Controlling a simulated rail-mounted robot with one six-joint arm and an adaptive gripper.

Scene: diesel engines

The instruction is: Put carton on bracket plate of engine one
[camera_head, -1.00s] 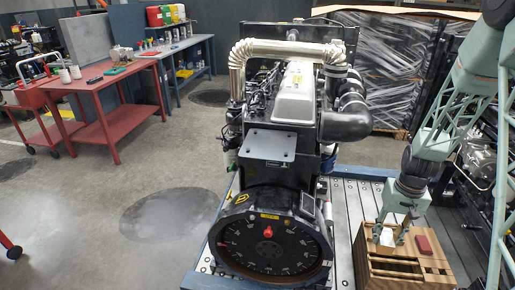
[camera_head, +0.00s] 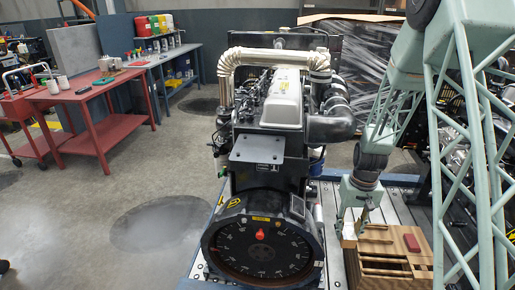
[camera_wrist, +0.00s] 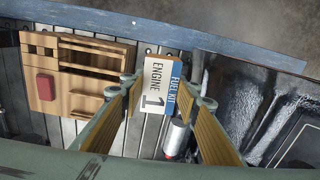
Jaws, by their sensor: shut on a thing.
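The carton is a small white box with a blue and orange edge, lettered "ENGINE 1 FUEL KIT" in the wrist view (camera_wrist: 156,88). My gripper (camera_wrist: 160,98) is shut on it, one yellow-padded finger on each side. In the head view the carton (camera_head: 348,236) shows as a small pale shape below my gripper (camera_head: 354,222), at the left edge of the wooden crate. The bracket plate (camera_head: 257,149) is a flat grey plate on the front of the engine (camera_head: 270,172), left of my gripper. Its top is bare.
The wooden crate (camera_head: 392,266) holds a dark red block (camera_head: 411,243) and stands on the slatted metal platform (camera_head: 331,225), right of the engine. In the wrist view, dark engine parts (camera_wrist: 262,112) lie right of the carton. A red table (camera_head: 95,91) stands far left.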

